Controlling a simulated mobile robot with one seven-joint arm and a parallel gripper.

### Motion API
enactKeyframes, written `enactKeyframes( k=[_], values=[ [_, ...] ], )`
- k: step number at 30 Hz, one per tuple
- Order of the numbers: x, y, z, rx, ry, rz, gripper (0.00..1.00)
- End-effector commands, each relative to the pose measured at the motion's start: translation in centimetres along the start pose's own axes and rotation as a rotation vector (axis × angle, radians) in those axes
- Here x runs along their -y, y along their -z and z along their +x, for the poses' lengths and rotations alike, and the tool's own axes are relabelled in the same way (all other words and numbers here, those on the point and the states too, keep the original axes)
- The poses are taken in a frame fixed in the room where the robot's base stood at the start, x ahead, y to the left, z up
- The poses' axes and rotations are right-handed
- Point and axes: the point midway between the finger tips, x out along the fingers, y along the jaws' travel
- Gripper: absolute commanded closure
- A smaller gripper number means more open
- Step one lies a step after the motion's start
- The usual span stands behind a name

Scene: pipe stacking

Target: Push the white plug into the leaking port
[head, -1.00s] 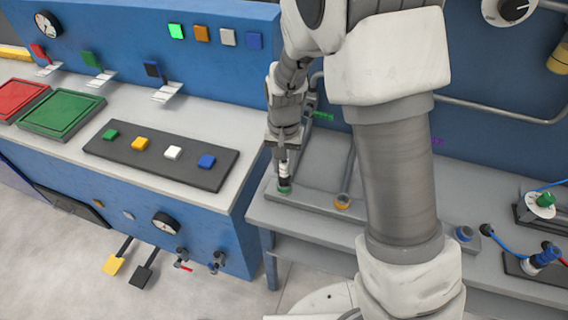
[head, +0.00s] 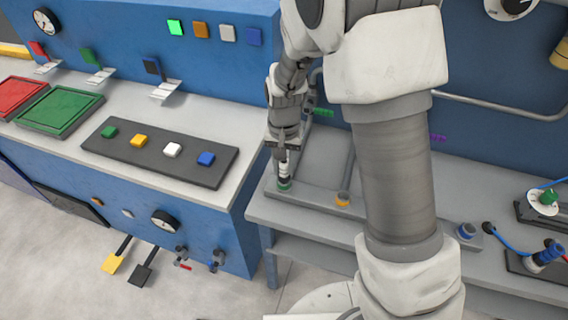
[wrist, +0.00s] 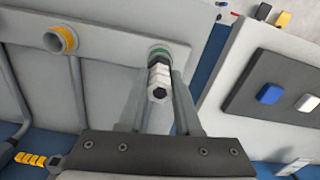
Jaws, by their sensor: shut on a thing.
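The white plug (wrist: 158,78) has ribbed white sections and a dark end. My gripper (head: 284,160) points down and is shut on the plug, which also shows in the head view (head: 284,170). In the wrist view my gripper (wrist: 160,90) has one finger on each side of it. The plug's far end meets the green-ringed port (head: 283,185) on the grey bench block; that ring also shows in the wrist view (wrist: 159,51). The plug stands about upright over this port. I cannot tell how deep it sits. No leak is visible.
An orange-ringed port (head: 343,199) and a blue-ringed port (head: 465,232) lie to the right on the same bench. A blue console (head: 235,215) with a button panel (head: 190,165) stands close on the left. Pipes and a blue wall are behind. My arm hides part of the bench.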

Motion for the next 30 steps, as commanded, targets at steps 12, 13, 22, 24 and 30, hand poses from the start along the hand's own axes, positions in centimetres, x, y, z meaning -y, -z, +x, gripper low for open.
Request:
enactKeyframes(
  k=[12, 13, 22, 24, 30],
  values=[
    [0.0, 0.0, 0.5, 0.001, -0.001, 0.000, 0.63],
    [0.0, 0.0, 0.5, 0.001, 0.000, 0.000, 0.57],
    [0.0, 0.0, 0.5, 0.001, -0.001, 0.000, 0.33],
    [0.0, -0.1, 0.5, 0.002, -0.001, 0.000, 0.33],
    [0.0, 0.0, -0.7, 0.000, 0.000, -0.001, 0.33]
  ],
)
